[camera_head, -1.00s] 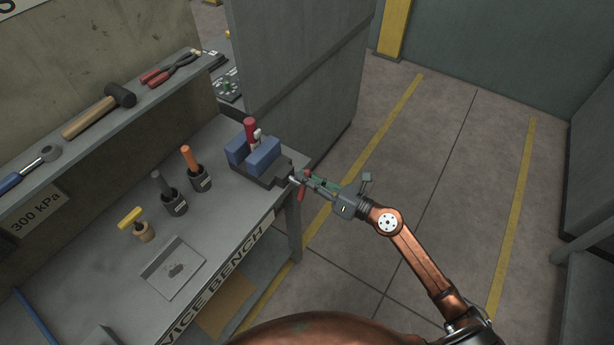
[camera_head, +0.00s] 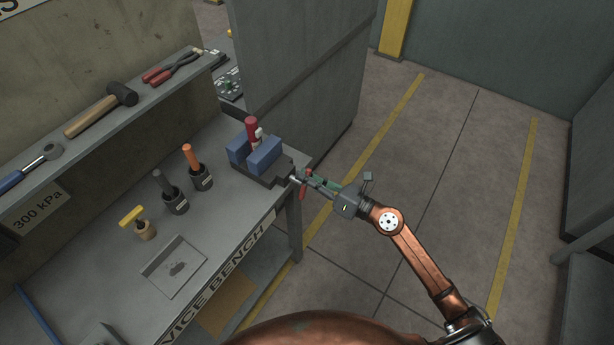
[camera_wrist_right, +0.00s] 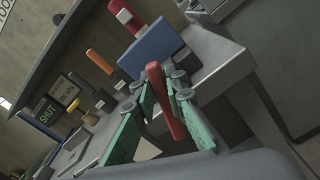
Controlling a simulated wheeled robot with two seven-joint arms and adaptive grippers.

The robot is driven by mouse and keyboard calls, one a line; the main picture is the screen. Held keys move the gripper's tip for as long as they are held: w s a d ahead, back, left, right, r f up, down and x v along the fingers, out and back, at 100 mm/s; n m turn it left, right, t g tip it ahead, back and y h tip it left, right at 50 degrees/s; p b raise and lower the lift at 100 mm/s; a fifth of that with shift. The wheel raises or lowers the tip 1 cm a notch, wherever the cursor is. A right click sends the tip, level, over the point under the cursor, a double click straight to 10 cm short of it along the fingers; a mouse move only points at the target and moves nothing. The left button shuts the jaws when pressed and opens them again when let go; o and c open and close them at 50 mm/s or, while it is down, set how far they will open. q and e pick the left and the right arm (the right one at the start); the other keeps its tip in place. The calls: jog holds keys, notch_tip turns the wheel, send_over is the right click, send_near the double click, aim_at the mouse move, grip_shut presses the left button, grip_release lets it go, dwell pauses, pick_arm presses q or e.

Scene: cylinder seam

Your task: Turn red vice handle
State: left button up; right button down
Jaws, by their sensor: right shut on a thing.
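The vice (camera_head: 262,160) with blue jaws sits at the bench's far right corner. A red cylinder with a pale fitting (camera_head: 252,130) stands upright between its jaws. The red vice handle (camera_head: 303,191) is at the end of the vice's screw, just off the bench's front edge. My right gripper (camera_head: 308,184) is shut on the red handle. In the right wrist view the red handle (camera_wrist_right: 166,105) runs at a tilt between the green-sided fingers, and the blue jaw (camera_wrist_right: 153,50) lies just beyond. My left gripper is not in view.
The bench (camera_head: 215,225) holds an orange-handled tool (camera_head: 191,157), a dark-handled tool (camera_head: 163,184) and a yellow-handled tool (camera_head: 131,216) in holders, and a shallow tray (camera_head: 155,273). A shelf above carries a mallet (camera_head: 95,112) and pliers (camera_head: 172,69). A grey partition (camera_head: 300,75) stands behind the vice. Floor to the right is clear.

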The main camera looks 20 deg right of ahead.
jog(key=shift+w+d+f, duration=0.1)
jog(key=shift+d, duration=0.1)
jog(key=c, duration=2)
grip_release()
jog(key=shift+o, duration=0.2)
jog(key=b+v, duration=0.2)
jog(key=v, duration=0.7)
